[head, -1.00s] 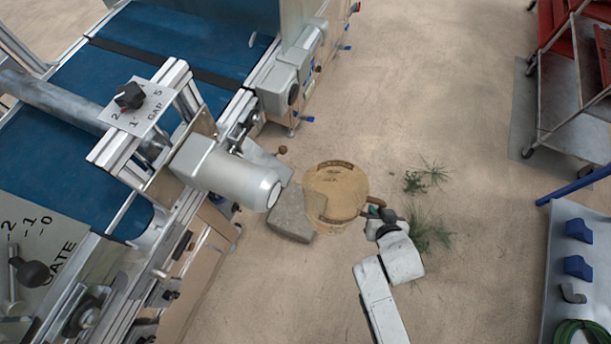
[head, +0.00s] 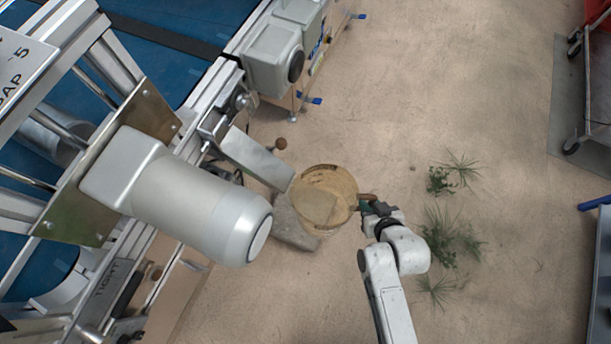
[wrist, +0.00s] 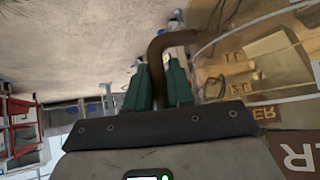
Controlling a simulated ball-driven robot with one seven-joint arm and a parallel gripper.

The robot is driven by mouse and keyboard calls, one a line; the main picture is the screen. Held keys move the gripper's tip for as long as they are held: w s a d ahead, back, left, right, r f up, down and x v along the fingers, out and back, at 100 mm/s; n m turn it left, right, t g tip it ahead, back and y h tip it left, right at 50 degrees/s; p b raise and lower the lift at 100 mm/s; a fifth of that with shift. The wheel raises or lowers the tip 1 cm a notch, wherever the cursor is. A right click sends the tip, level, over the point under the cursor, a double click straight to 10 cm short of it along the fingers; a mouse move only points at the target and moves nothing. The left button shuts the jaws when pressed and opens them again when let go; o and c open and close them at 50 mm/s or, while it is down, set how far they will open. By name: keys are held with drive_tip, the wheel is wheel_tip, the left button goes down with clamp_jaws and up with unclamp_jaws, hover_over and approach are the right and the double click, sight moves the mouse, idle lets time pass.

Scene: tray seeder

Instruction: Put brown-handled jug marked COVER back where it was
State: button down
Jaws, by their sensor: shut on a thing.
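The jug (head: 327,190) is a round, translucent tan vessel, seen from above in the head view beside the machine's grey motor. Its brown handle (wrist: 172,40) shows in the wrist view, between the green fingers of my gripper (wrist: 158,82). My gripper (head: 370,206) is shut on the handle at the jug's right side in the head view. In the wrist view the jug's clear wall (wrist: 255,68) carries numbers and part of a word ending in "ER". A grey block or chute piece shows at and through the jug's lower left; whether they touch I cannot tell.
The machine with its blue belt (head: 170,62) and grey motor (head: 180,200) stands close on the left. Green weeds (head: 450,240) grow on the floor to the right. A cart (head: 590,90) stands at the upper right. Open floor lies between.

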drive_tip(key=s+a+f+n+g+y+b, duration=0.1)
drive_tip(key=a+f+n+b, duration=0.15)
drive_tip(key=f+b, duration=0.6)
drive_tip(key=s+a+f+n+y+b, duration=0.1)
drive_tip(key=a+f+y+b, duration=0.15)
drive_tip(key=f+b, duration=0.6)
drive_tip(key=shift+n+h, duration=0.25)
drive_tip(key=shift+n, duration=0.1)
drive_tip(key=shift+w+a+f+b, duration=0.7)
drive_tip(key=shift+w+f+b, duration=1.05)
drive_tip(key=shift+w+f, duration=0.55)
drive_tip(key=shift+w+a+f+b, duration=0.75)
drive_tip(key=shift+w+f+b, duration=1.05)
drive_tip(key=shift+w+f, duration=0.55)
drive_tip(key=shift+w+a+f+b, duration=0.7)
drive_tip(key=shift+w+f+b, duration=1.05)
drive_tip(key=shift+w+f, duration=0.55)
drive_tip(key=shift+s+f, duration=0.15)
drive_tip(key=shift+s, duration=0.05)
drive_tip(key=shift+f, duration=0.15)
drive_tip(key=c, duration=1)
unclamp_jaws()
